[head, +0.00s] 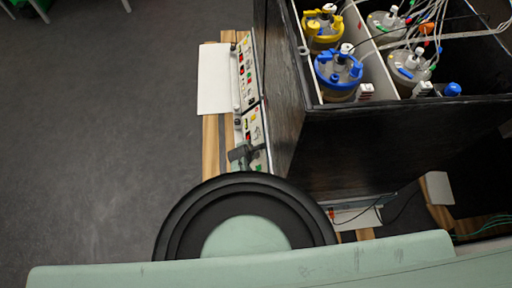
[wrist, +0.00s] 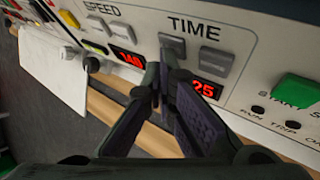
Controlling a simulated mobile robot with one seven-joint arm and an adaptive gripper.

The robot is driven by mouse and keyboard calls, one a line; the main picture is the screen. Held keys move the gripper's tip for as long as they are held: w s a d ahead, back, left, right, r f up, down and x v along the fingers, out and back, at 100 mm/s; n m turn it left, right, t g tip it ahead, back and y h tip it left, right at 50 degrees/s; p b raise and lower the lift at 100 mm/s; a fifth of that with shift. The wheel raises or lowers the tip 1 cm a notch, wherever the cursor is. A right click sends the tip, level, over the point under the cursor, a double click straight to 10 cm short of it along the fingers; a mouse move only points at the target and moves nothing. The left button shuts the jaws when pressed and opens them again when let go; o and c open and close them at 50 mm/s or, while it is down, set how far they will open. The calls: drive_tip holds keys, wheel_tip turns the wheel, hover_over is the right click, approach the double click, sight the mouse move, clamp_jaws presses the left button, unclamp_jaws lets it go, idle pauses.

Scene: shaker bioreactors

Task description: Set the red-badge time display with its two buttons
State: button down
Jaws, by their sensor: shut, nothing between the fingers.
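In the wrist view a white control panel carries the word TIME above two grey buttons, the left TIME button (wrist: 173,46) and the right TIME button (wrist: 215,60). The time display (wrist: 207,89) below them shows red digits; "25" is readable, and my finger may hide part of its left side. My gripper (wrist: 163,62) is shut and empty, its tips just below and overlapping the left TIME button in the picture. I cannot tell whether they touch it. In the head view my gripper (head: 240,153) is at the near part of the panel (head: 253,128). I cannot make out a red badge.
A green START button (wrist: 300,92) is at right. A white sheet (head: 214,78) lies beside the panel. The black box (head: 345,140) holds several vessels.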

drive_tip(key=shift+a+r+p, duration=0.5)
drive_tip(key=shift+a+r, duration=0.05)
drive_tip(key=shift+a+r+p, duration=1.25)
drive_tip(key=shift+a+r, duration=0.45)
drive_tip(key=shift+a, duration=0.2)
